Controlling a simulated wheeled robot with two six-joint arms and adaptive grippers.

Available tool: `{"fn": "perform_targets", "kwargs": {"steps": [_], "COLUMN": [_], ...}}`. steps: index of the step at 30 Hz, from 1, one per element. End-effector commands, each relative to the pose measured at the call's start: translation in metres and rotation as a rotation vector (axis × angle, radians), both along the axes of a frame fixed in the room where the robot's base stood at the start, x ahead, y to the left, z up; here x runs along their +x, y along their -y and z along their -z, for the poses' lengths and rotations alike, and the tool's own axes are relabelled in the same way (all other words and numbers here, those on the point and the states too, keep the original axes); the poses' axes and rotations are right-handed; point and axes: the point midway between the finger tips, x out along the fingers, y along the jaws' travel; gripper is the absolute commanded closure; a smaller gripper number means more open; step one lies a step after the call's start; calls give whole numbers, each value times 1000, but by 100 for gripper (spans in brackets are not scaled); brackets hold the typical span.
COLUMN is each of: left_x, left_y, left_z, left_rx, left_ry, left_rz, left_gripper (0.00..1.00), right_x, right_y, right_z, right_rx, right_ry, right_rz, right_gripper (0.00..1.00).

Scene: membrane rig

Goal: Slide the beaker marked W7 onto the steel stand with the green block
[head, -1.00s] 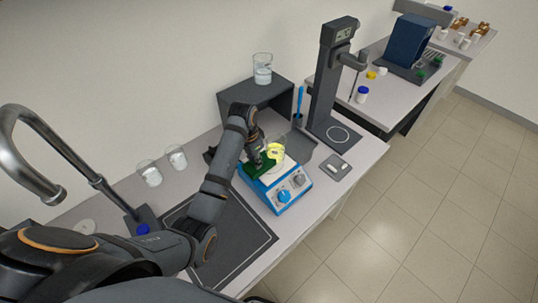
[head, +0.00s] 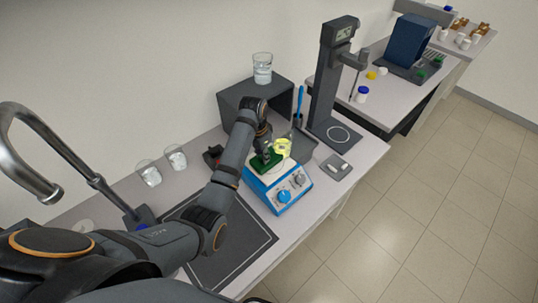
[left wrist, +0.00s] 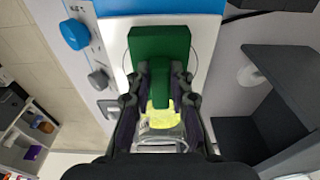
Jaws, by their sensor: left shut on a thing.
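My left gripper (head: 264,151) is shut on the handle of the green block (head: 267,164). The block sits on the white top of a blue hotplate (head: 278,193); it also shows in the left wrist view (left wrist: 160,45). A beaker with yellow contents (head: 283,147) stands upright just beyond the block, by the plate's far edge. In the left wrist view the beaker (left wrist: 162,118) is partly hidden by my fingers. No W7 mark is legible. A grey surface (head: 303,148), seemingly the steel stand, adjoins the plate's far side. I cannot tell whether block and beaker touch, or how far the beaker overlaps the stand.
A dark open-fronted box (head: 238,96) with a clear beaker (head: 262,68) on top stands behind. A tall grey column instrument (head: 332,90) stands at the right. A dark mat (head: 240,240) lies in front.

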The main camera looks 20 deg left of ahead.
Motion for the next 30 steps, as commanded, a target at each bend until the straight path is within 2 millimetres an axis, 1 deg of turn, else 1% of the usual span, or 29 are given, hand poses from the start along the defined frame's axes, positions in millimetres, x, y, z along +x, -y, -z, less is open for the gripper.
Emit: {"fn": "perform_targets", "kwargs": {"steps": [14,30], "left_x": [3,20], "left_y": [2,12], "left_z": [0,0], "left_rx": [0,-1], "left_ry": [1,2], "left_rz": [0,0], "left_gripper": [100,100], "right_x": [0,0], "right_y": [0,0], "right_z": [1,6], "right_rx": [0,0], "right_ry": [0,0], "right_rz": [0,0], "right_gripper": [60,60]}}
